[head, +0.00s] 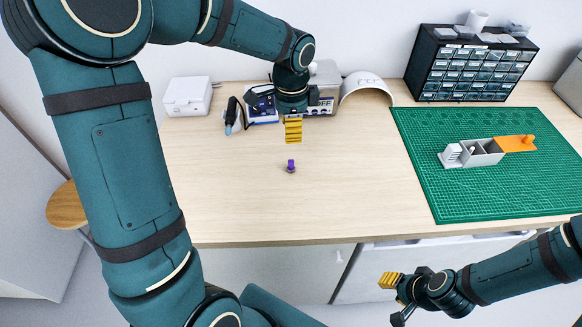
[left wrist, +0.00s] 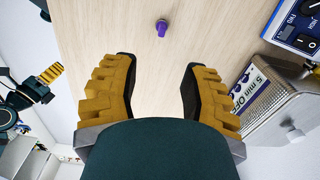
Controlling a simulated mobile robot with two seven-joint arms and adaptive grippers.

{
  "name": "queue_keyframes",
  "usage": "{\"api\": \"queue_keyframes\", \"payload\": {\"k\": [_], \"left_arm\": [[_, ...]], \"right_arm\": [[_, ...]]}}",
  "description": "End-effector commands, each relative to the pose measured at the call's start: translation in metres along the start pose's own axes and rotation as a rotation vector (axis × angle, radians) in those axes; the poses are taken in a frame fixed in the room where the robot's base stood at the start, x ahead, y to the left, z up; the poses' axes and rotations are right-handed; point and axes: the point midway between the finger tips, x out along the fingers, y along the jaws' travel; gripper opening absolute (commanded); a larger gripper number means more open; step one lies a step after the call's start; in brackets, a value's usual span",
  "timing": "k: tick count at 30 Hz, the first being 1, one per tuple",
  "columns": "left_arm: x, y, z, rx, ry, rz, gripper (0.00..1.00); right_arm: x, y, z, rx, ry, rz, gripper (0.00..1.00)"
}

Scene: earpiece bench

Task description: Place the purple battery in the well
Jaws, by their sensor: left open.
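The small purple battery (head: 291,165) stands on the bare wood of the bench, with a darker, brownish base. In the left wrist view the battery (left wrist: 162,28) lies ahead of the fingertips, near the top edge. My left gripper (head: 293,141) points down above the bench, behind the battery in the head view. The left gripper (left wrist: 158,62) is open and empty, its yellow ribbed fingers wide apart. The grey case (head: 482,153) with open compartments sits on the green mat; which compartment is the well I cannot tell. My right gripper (head: 396,298) looks open and empty, in front of the bench.
An orange piece with a knob (head: 515,143) adjoins the case on the green mat (head: 440,195). A drawer cabinet (head: 470,68), white box (head: 187,96), blue device (head: 262,106) and curved white shell (head: 366,84) stand at the back. The wood around the battery is clear.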

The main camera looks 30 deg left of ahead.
Motion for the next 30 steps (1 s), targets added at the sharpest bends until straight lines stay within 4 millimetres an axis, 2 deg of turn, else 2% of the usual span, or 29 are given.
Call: {"api": "queue_keyframes", "payload": {"k": [5,18,26,30], "left_arm": [[0.003,0.0,0.0,0.072,0.001,0.007,0.45],[0.075,0.0,0.0,0.074,0.0,0.008,0.45],[0.089,0.0,0.0,0.073,0.001,0.006,0.45],[0.105,-0.001,0.0,0.074,-0.001,0.009,0.45]], "right_arm": [[0.002,0.001,0.001,-0.001,-0.002,0.0,0.37],[0.014,0.005,0.007,-0.004,-0.013,-0.001,0.37],[0.016,0.006,0.008,-0.005,-0.016,-0.002,0.37],[0.019,0.007,0.009,-0.006,-0.018,-0.002,0.37]]}}
